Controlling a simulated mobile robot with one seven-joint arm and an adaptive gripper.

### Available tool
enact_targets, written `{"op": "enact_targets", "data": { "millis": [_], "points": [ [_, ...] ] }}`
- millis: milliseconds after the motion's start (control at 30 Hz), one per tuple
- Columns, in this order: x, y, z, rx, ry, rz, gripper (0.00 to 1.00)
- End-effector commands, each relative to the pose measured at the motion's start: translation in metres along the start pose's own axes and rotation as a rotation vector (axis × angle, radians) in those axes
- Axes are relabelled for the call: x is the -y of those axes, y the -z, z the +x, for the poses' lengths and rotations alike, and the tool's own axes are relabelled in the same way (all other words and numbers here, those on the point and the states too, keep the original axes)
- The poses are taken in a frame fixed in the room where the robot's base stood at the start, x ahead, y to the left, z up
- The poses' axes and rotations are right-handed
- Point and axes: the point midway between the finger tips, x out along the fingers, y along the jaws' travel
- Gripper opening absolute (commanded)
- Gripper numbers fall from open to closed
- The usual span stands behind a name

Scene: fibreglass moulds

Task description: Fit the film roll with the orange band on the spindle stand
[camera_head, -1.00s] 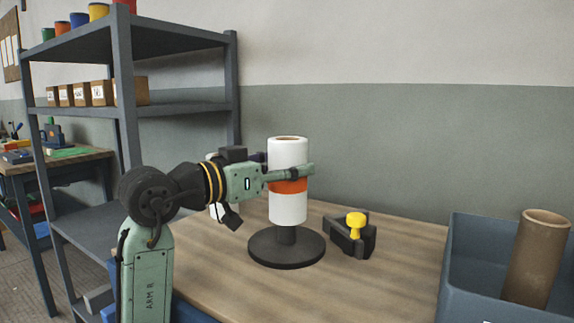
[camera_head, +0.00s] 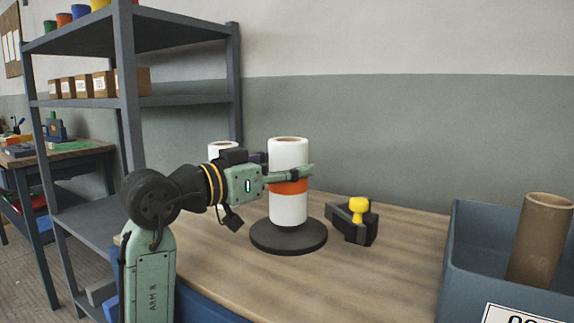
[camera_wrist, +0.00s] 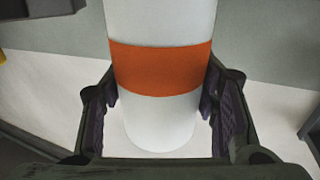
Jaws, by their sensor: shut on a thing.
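The white film roll with the orange band (camera_head: 288,208) stands upright over the spindle stand (camera_head: 288,243), a dark round base on the wooden table. The roll's lower end is at or very close to the base; the post is hidden, and I cannot tell if a small gap is left. My gripper (camera_head: 290,177) reaches in from the left and is shut on the roll around its band. In the wrist view the orange band (camera_wrist: 160,68) shows between the two dark finger pads, with the roll's white lower part below it.
Another white roll (camera_head: 222,148) stands behind my arm, mostly hidden. A dark block with a yellow knob (camera_head: 357,208) sits close right of the stand. A blue-grey bin (camera_head: 470,260) with a brown tube (camera_head: 541,240) is at the right. Grey shelves (camera_head: 190,103) rise behind left.

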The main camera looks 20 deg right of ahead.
Motion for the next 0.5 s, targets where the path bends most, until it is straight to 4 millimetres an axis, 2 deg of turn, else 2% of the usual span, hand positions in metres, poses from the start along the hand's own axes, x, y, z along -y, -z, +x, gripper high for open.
{"op": "enact_targets", "data": {
  "millis": [33, 433, 467, 500],
  "points": [
    [-0.001, -0.007, 0.004, 0.005, -0.007, -0.008, 0.1],
    [-0.002, -0.022, 0.006, 0.01, -0.014, -0.011, 0.11],
    [-0.002, -0.023, 0.006, 0.011, -0.014, -0.011, 0.04],
    [-0.002, -0.024, 0.006, 0.011, -0.015, -0.012, 0.04]
  ]
}}
